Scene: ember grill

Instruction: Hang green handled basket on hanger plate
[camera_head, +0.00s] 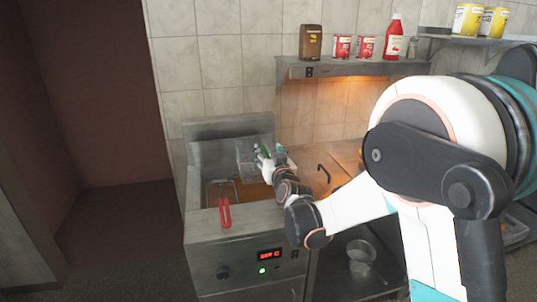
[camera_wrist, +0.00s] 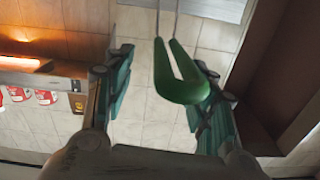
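The green handled basket (camera_head: 247,156) is a wire basket in the head view, raised above the fryer well in front of the fryer's upright metal back panel (camera_head: 215,128), which looks like the hanger plate. Whether it is hooked on the panel is too small to tell. Its green handle (camera_wrist: 182,84) fills the wrist view's middle as a loop. My gripper (camera_head: 268,155) is at the handle. In the wrist view my gripper (camera_wrist: 165,90) has its fingers apart on both sides of the handle, with a clear gap at the left finger; the right finger is close to or touching the handle.
A red handle (camera_head: 225,211) sticks out over the fryer's front edge from a second basket (camera_head: 221,192) in the well. A counter (camera_head: 325,157) with a black handle is at right. A wall shelf (camera_head: 350,68) above holds cans and bottles.

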